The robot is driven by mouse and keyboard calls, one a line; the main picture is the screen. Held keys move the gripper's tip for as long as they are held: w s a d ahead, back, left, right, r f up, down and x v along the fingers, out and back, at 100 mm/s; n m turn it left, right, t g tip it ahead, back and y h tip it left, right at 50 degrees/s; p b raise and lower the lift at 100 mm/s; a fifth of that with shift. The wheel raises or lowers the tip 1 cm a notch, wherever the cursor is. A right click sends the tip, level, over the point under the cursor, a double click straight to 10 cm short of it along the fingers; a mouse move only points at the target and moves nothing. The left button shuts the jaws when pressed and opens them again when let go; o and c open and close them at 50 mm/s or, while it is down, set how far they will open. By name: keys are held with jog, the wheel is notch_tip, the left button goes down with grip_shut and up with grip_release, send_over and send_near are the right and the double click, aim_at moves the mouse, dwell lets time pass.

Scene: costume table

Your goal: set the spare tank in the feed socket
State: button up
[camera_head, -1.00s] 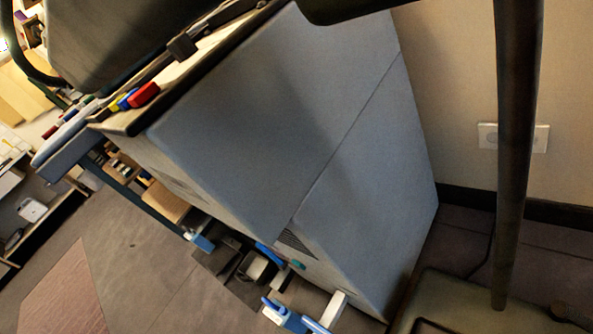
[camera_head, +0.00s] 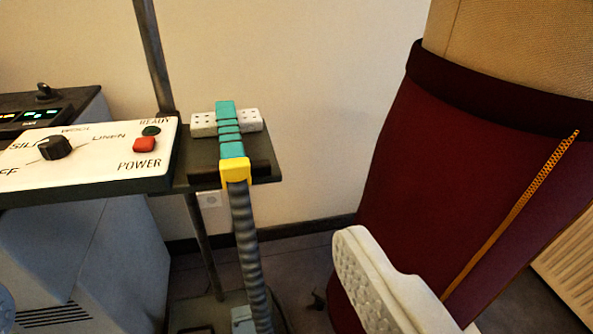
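I cannot make out a spare tank or a feed socket in this view. A steamer head (camera_head: 230,143) with a teal grip and yellow collar lies across a small dark shelf (camera_head: 262,178). A white plate with small holes (camera_head: 248,120) shows at its far end. A ribbed grey hose (camera_head: 245,245) runs down from the collar towards a low grey-green base (camera_head: 198,313) on the floor, which is cut off by the lower edge.
A white control panel (camera_head: 95,150) with a knob and a red button juts in at left, above a grey-blue cabinet (camera_head: 95,240). A dark red garment on a form (camera_head: 430,180) fills the right. A dark pole (camera_head: 155,60) rises behind.

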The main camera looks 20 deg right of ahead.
jog(key=s+r+t, duration=0.2)
jog(key=s+r, duration=0.4)
jog(key=s, duration=0.4)
jog(key=shift+d, duration=0.1)
dwell(2.0)
